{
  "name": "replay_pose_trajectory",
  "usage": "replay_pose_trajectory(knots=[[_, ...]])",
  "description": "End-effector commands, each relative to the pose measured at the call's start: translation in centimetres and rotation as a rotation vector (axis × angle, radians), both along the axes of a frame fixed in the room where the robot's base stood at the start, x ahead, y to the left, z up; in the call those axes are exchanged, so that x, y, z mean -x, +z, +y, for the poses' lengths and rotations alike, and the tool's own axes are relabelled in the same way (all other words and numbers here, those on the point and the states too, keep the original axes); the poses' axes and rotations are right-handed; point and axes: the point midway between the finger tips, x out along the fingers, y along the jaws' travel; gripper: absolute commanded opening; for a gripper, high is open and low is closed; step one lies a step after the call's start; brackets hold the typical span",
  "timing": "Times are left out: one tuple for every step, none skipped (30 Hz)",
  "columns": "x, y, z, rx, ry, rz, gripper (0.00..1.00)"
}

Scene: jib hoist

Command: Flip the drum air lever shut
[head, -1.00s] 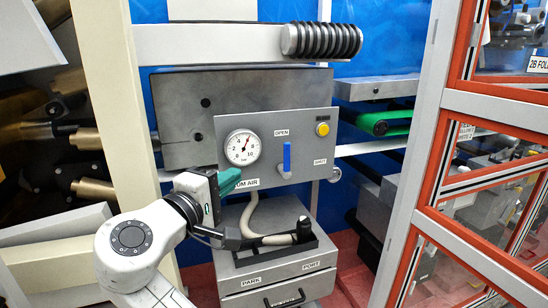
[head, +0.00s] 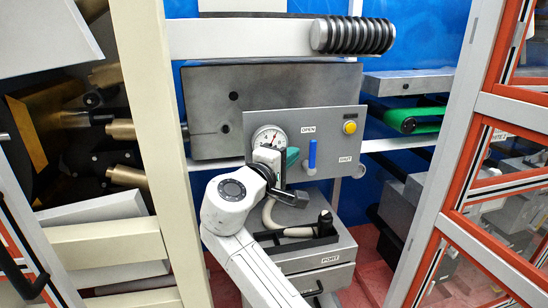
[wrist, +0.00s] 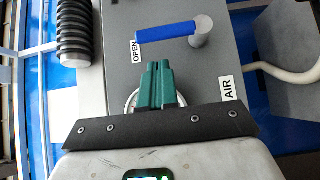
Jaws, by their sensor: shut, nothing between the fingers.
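The drum air lever is a blue handle (head: 312,154) on a grey control panel (head: 333,130). It stands upright, pointing to the OPEN label (head: 308,129); the SHUT label (head: 345,159) is to its lower right. In the wrist view the blue handle (wrist: 167,33) runs left from a round grey pivot (wrist: 202,29) towards OPEN. My gripper (head: 292,156) has teal fingers just left of the lever, before the dial gauge (head: 268,135), which it partly hides. In the wrist view the fingers (wrist: 160,70) are together and empty, with a gap between them and the lever.
A yellow button (head: 350,127) sits at the panel's upper right. Below is a grey box marked PORT (head: 330,258) with a pale hose (head: 290,232). A cream post (head: 165,130) stands at left and a red-framed guard (head: 470,190) at right.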

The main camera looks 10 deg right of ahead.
Motion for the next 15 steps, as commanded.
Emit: replay_pose_trajectory(knots=[[0.1,0.2,-0.8,-0.001,-0.003,0.001,0.00],[0.0,0.2,-1.1,-0.001,-0.002,0.001,0.00],[0.1,0.2,-1.5,0.000,0.000,0.000,0.00],[0.1,0.2,-1.7,0.000,0.000,0.000,0.00],[0.1,0.1,-1.9,0.001,0.000,0.001,0.00],[0.1,0.1,-2.1,0.000,-0.001,0.001,0.00],[0.1,0.1,-2.3,0.000,-0.001,0.001,0.00],[0.1,0.0,-2.3,0.000,0.000,0.001,0.00],[0.1,0.0,-2.4,-0.001,0.000,0.001,0.00],[0.1,0.0,-2.4,0.000,0.000,0.000,0.00],[0.1,0.0,-2.5,0.000,0.000,0.000,0.00],[0.1,0.0,-2.5,0.000,0.001,0.000,0.00],[0.1,0.0,-2.5,0.000,0.001,0.000,0.00],[0.1,0.0,-2.5,0.000,0.001,0.000,0.00],[0.1,0.0,-2.5,0.000,0.001,0.000,0.00]])
